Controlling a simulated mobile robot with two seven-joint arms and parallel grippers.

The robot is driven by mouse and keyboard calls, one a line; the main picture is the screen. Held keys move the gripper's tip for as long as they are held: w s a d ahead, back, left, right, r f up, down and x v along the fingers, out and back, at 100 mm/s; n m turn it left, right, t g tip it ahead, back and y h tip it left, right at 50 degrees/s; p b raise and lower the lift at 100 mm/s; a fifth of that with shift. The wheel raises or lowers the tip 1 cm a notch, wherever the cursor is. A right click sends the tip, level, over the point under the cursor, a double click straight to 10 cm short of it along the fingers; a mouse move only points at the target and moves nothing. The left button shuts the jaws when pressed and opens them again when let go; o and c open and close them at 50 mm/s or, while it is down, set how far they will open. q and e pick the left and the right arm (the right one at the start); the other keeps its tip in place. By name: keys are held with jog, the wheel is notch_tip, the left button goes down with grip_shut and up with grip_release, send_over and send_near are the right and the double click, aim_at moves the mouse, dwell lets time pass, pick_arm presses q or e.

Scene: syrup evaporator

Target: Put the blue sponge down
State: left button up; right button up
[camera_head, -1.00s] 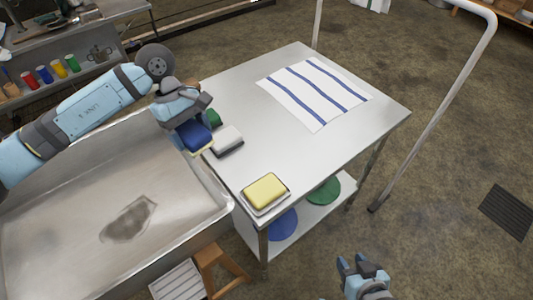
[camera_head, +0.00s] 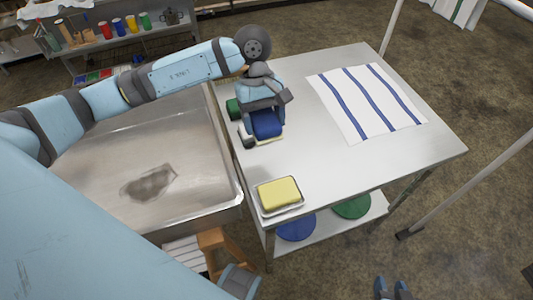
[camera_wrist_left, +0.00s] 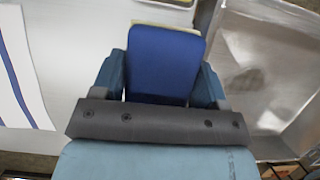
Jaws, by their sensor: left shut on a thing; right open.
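The blue sponge (camera_head: 267,124), with a pale yellow layer along its edge, is between the fingers of my left gripper (camera_head: 264,118), which is shut on it. The gripper points down at the left part of the steel table (camera_head: 330,160). In the left wrist view the blue sponge (camera_wrist_left: 165,62) fills the space between the fingers. I cannot tell whether its underside touches the tabletop. My right gripper (camera_head: 393,289) is open and empty, low at the bottom edge of the head view and partly cut off.
A white and dark block (camera_head: 245,134) and a green item (camera_head: 233,109) sit close beside the left gripper, partly hidden. A yellow sponge (camera_head: 279,193) lies in a dish at the front corner. A striped towel (camera_head: 368,100) lies right. The steel pan (camera_head: 120,150) is left. The table's middle is clear.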

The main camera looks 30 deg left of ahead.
pick_arm(q)
send_over(266, 165)
jog(key=a, duration=0.1)
jog(key=f, duration=0.5)
jog(key=w+f, duration=0.1)
jog(key=f, duration=0.2)
jog(key=shift+f, duration=2.75)
pick_arm(e)
jog(key=shift+d, duration=0.2)
